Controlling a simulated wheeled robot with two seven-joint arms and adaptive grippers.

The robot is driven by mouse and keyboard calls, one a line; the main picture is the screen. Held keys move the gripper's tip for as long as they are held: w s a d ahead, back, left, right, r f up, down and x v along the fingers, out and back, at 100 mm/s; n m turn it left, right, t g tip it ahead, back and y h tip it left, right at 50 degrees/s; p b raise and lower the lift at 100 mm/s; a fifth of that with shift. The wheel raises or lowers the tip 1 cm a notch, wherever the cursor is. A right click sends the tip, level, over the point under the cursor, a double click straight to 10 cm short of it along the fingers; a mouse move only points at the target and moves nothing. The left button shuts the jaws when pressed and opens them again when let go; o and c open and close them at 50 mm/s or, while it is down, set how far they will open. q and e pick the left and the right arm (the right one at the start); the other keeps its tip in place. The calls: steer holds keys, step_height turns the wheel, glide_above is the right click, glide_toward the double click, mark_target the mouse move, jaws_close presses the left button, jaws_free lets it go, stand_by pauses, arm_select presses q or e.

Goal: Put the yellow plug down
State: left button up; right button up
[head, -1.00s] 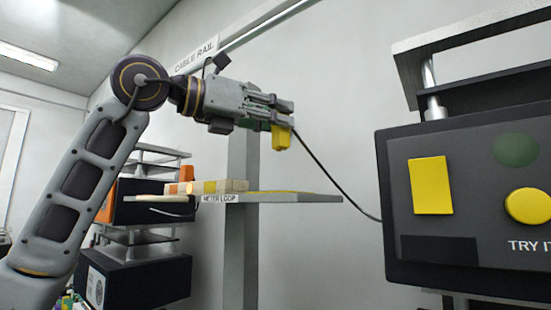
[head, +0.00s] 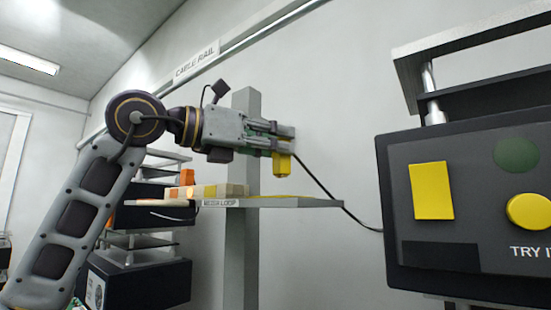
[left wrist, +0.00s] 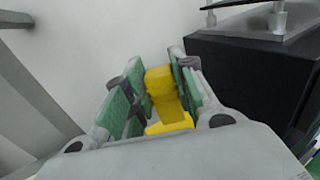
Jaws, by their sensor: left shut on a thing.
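The yellow plug (head: 282,164) is in my left gripper (head: 284,138), which is shut on it. The plug hangs down from the fingers, above the right part of a grey shelf (head: 295,202) labelled METER LOOP. A gap shows between plug and shelf. A black cable (head: 322,185) runs from the plug down right to the dark panel unit. In the left wrist view the yellow plug (left wrist: 163,90) sits between the green finger pads. A yellow patch lies below it there, partly hidden by the gripper body. My right gripper is not in view.
Light blocks and an orange piece (head: 187,177) sit on the shelf's left part. A grey post (head: 244,115) stands behind the shelf. A dark panel unit (head: 465,170) with yellow shapes stands at the right. The shelf's right part looks mostly clear.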

mark_target(275, 158)
arm_select(q)
steer(key=shift+f, duration=1.5)
steer(key=shift+f, duration=0.25)
steer(key=o, duration=1)
steer(key=shift+o, duration=0.2)
steer(key=shift+a+r, duration=0.15)
steer(key=shift+r, duration=0.1)
steer(key=b+v, duration=0.2)
steer(key=v, duration=1)
steer(key=shift+b, duration=0.4)
